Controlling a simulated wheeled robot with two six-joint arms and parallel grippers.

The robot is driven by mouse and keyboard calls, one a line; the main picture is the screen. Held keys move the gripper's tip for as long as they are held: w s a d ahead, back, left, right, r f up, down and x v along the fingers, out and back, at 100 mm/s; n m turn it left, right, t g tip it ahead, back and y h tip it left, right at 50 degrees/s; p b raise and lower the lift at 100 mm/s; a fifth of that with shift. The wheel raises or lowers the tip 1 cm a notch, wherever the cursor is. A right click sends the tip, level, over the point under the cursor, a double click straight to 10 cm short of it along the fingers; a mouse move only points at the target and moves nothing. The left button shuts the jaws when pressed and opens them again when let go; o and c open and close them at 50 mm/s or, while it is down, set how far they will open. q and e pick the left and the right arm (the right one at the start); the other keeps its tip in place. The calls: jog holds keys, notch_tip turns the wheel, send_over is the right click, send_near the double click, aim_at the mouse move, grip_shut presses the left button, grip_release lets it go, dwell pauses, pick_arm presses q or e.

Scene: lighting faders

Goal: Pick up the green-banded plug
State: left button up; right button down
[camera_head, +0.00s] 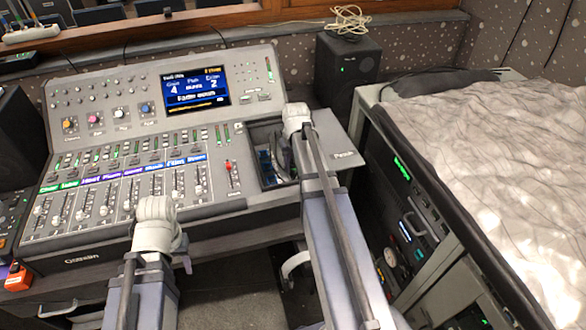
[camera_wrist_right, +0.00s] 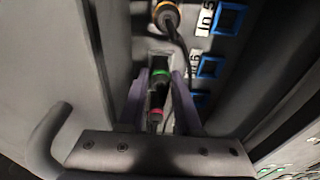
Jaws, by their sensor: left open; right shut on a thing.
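The green-banded plug (camera_wrist_right: 160,74) is in the right wrist view, between the two purple fingers of my right gripper (camera_wrist_right: 159,88). The fingers are shut on it. It is dark with a bright green ring; its far end and cable are partly hidden. A pink-banded dark piece (camera_wrist_right: 155,115) shows closer to the gripper's base. In the head view my right gripper (camera_head: 283,160) reaches into the dark recess at the console's right end, where the plug is too small to tell. My left gripper (camera_head: 160,228) is in front of the faders, open, its fingers mostly hidden.
An orange-banded plug (camera_wrist_right: 166,16) with a black cable is close beyond the held plug. Blue-framed sockets (camera_wrist_right: 229,19) line the recess wall to the right. The fader console (camera_head: 105,215) fills the left. A speaker (camera_head: 345,65) stands behind; a rack (camera_head: 415,215) is at right.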

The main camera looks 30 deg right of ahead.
aim_at(293, 164)
notch_tip(293, 164, up, 18)
jog(key=p, duration=1.8)
jog(key=shift+r, duration=0.1)
notch_tip(293, 164, up, 3)
jog(key=p, duration=0.3)
